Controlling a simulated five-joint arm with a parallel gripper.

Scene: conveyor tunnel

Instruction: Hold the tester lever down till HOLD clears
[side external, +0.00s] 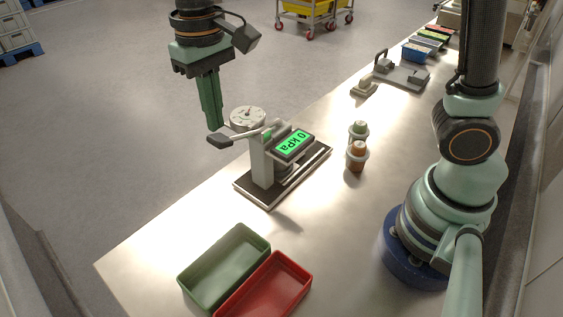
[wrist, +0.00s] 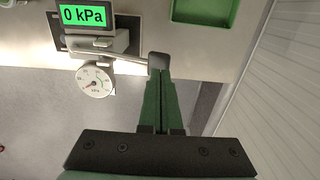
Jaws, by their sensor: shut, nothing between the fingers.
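The pressure tester (side external: 264,165) stands on a dark base plate near the table's left edge. Its green display (side external: 292,144) reads 0 kPa; the wrist view shows the same display (wrist: 83,15). No HOLD text shows on it. The round dial gauge (side external: 247,118) also shows in the wrist view (wrist: 95,80). The lever (side external: 245,135) sticks out to the left and ends in a dark paddle (side external: 219,139). My gripper (side external: 216,128) is shut and empty, pointing down close above the paddle. In the wrist view the fingertips (wrist: 160,78) overlap the paddle (wrist: 158,62); contact cannot be told.
A green tray (side external: 228,265) and a red tray (side external: 265,290) lie at the front of the table. Two small capped jars (side external: 357,148) stand right of the tester. Grey fixtures (side external: 400,73) and a blue bin (side external: 416,52) are farther back.

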